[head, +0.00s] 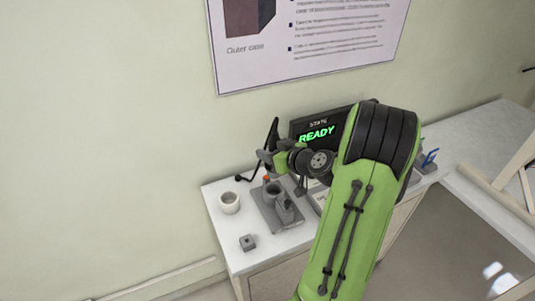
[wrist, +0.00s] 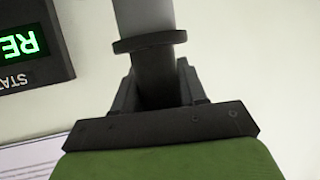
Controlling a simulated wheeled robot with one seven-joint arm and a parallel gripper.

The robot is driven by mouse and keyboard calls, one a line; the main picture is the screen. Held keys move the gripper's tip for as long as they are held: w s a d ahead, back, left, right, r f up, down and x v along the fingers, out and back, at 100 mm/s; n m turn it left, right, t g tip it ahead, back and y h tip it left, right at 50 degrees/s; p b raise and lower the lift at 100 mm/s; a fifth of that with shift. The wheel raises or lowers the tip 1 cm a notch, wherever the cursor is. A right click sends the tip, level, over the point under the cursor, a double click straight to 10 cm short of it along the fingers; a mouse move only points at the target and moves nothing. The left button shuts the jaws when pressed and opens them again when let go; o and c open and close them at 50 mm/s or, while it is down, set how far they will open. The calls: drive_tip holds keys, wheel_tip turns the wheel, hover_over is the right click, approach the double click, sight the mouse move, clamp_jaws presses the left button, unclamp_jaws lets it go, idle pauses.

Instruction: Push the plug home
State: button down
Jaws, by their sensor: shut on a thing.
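My gripper (head: 268,158) is at the end of my green arm, above the back of the white bench in the head view. In the wrist view my gripper (wrist: 154,82) is shut on a dark round piece with a wide flange (wrist: 150,42) and a paler grey shaft (wrist: 144,15) beyond it. This looks like the plug. In the head view a slim black piece (head: 273,133) stands up at the gripper, too small to make out well. A grey fixture (head: 290,219) with raised round parts sits on the bench below.
My arm hides the bench's middle.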

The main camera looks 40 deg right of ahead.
sight(270, 175)
drive_tip(key=shift+f+b, duration=0.15)
drive_tip(key=shift+b, duration=0.4)
wheel_tip(270, 175, down, 6)
drive_tip(key=b, duration=0.6)
drive_tip(key=shift+r, duration=0.2)
drive_tip(key=shift+b, duration=1.25)
idle(0.4)
drive_tip(key=shift+f+b, duration=1.75)
drive_tip(key=shift+b, duration=0.35)
drive_tip(key=c, duration=0.5)
unclamp_jaws()
drive_tip(key=shift+c, duration=0.2)
